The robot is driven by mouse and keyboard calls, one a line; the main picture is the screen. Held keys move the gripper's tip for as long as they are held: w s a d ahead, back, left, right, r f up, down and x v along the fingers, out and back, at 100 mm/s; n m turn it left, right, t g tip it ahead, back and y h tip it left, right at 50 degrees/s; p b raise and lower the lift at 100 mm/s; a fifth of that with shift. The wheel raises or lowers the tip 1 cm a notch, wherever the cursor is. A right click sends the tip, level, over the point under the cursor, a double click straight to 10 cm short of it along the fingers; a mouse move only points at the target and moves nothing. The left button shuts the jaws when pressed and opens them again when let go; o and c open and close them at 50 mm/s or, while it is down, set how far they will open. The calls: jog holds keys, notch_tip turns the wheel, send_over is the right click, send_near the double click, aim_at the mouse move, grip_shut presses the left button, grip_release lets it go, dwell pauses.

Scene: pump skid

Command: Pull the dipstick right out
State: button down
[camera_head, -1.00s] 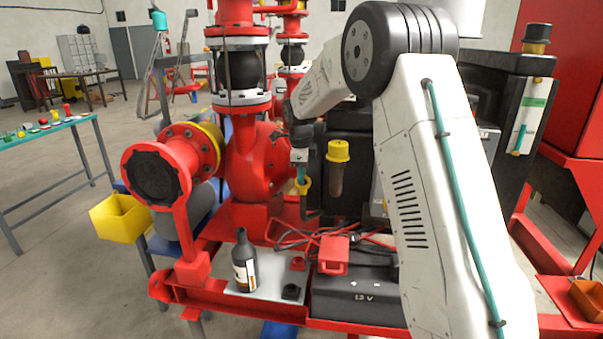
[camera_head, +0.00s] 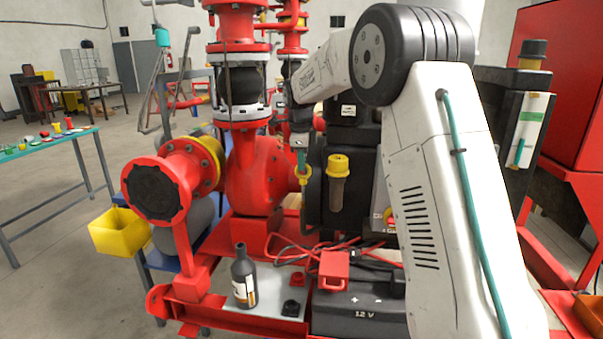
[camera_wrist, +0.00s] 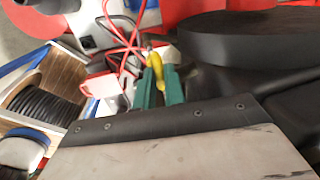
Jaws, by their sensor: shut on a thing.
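The dipstick's yellow handle (camera_head: 303,174) shows in the head view just below my gripper (camera_head: 301,155), beside the dark pump housing. In the wrist view the yellow handle (camera_wrist: 156,64) lies between the green fingertips of my gripper (camera_wrist: 160,74), which are shut on it. A thin dark line runs down below the handle in the head view. I cannot tell how much of the rod is still inside its tube; the lower end is not clear.
A yellow-capped breather (camera_head: 338,168) stands close to the right of the handle. The red pump casing (camera_head: 257,175) is close on the left. Below are a black battery (camera_head: 360,308) with red cables and a dark bottle (camera_head: 243,278). A yellow bin (camera_head: 118,232) hangs at left.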

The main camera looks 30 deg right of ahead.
jog(key=c, duration=1.5)
grip_release()
jog(key=shift+o, duration=0.2)
notch_tip(320, 180, up, 8)
jog(key=s, duration=0.1)
jog(key=shift+a+f, duration=0.15)
jog(key=shift+a, duration=0.3)
jog(key=shift+s, duration=0.1)
jog(key=s+a+f+n, duration=0.2)
jog(key=s+a+n, duration=0.2)
jog(key=s+n, duration=0.4)
jog(key=s+a+f+n, duration=0.2)
jog(key=s+n, duration=0.6)
jog(key=s, duration=1.5)
jog(key=s+a+f+n+y, duration=0.1)
jog(key=s+a+f+n, duration=0.2)
jog(key=s, duration=1.3)
jog(key=a+n, duration=0.2)
jog(key=n, duration=0.3)
jog(key=shift+s+a+n, duration=0.25)
jog(key=shift+a+n, duration=0.05)
